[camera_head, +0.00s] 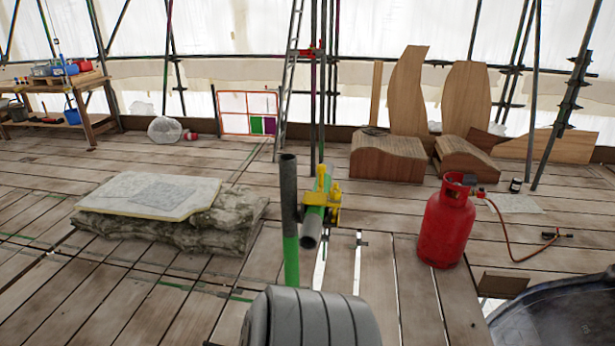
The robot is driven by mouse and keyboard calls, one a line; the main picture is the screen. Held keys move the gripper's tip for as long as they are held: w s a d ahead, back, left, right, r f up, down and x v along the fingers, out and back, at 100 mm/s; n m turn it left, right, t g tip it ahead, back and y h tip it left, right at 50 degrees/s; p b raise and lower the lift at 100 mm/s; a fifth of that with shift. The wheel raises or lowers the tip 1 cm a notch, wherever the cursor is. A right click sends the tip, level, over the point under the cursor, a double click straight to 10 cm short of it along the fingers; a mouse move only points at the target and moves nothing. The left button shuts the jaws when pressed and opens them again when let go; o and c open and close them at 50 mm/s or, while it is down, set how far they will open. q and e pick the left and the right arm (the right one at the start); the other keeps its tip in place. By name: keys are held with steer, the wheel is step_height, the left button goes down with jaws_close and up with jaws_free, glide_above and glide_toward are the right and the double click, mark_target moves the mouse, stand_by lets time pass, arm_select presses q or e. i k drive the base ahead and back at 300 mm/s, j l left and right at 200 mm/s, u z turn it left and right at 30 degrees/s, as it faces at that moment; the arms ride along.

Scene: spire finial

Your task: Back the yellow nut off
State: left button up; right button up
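A yellow scaffold coupler (320,201) sits in the middle of the view, around a short tube (311,228) whose open end faces me. The tube has a green band behind that end. A yellow piece at the coupler's right side (334,214) looks like the nut, but it is too small to tell how far it is threaded. An upright pole (290,215), dark grey above and green below, stands just left of the coupler. I cannot tell whether the coupler touches this pole. Neither of my grippers shows in this view.
A grey ribbed form (325,318) fills the bottom centre. A red gas cylinder (446,222) with a hose and torch (555,235) stands right. A stone slab (150,194) lies left on a rough block. Wooden forms (388,158) stand behind. A dark rounded surface (565,312) is bottom right.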

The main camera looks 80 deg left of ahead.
mark_target(334, 196)
steer(key=u, duration=2.5)
